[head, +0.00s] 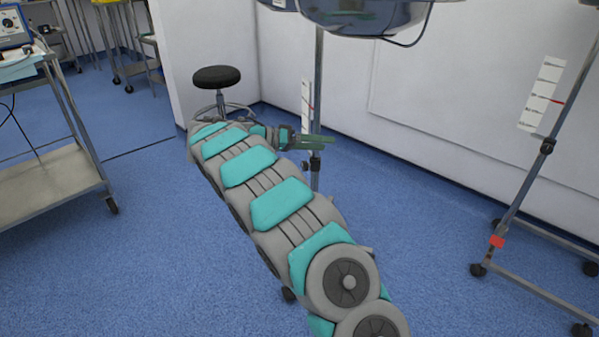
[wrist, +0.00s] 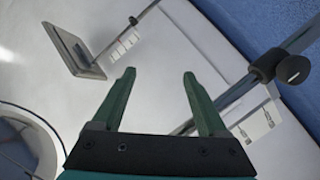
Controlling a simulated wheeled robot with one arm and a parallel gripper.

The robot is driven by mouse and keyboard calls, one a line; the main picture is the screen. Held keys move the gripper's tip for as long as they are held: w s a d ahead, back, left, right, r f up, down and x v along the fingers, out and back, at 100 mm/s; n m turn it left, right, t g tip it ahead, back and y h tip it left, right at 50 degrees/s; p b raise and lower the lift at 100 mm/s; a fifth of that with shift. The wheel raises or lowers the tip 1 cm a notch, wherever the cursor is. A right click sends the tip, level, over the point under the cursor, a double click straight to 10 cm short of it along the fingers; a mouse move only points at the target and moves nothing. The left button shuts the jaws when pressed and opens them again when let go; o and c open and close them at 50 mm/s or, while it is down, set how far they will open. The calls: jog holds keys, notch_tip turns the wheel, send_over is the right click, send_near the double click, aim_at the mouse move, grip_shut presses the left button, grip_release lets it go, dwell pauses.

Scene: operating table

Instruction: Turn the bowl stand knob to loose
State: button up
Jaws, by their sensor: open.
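In the head view, a metal pole (head: 319,80) rises beside my arm to a shiny basin-like top (head: 365,18), cut off by the frame. A dark collar (head: 315,162) sits on this pole just below my gripper (head: 334,141). In the wrist view, a round black knob (wrist: 293,69) sticks out from a dark collar on a slanting metal pole (wrist: 238,91), right of my gripper (wrist: 160,74). My green fingers are spread apart with nothing between them. The knob is outside the jaws, and the right finger partly covers the pole. Any loose or tight marking is too small to read.
A second stand (head: 527,180) with a collar and a red part is at the right. A black stool (head: 217,77) stands behind my arm. A metal trolley (head: 50,180) is at the left. The wall is close behind; blue floor is open on both sides.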

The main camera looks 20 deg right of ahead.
jog(key=m+t+h+b, duration=0.2)
send_over(303, 166)
jog(key=s+a, duration=0.2)
jog(key=a, duration=0.2)
notch_tip(303, 166, down, 8)
jog(key=w+a+f+m+b, duration=0.1)
jog(key=w+a+f+m, duration=0.15)
jog(key=a+f, duration=0.3)
jog(key=shift+t, duration=0.3)
jog(key=shift+s+d+f+b, duration=0.1)
jog(key=shift+d+b, duration=0.3)
jog(key=shift+d, duration=3.8)
grip_shut()
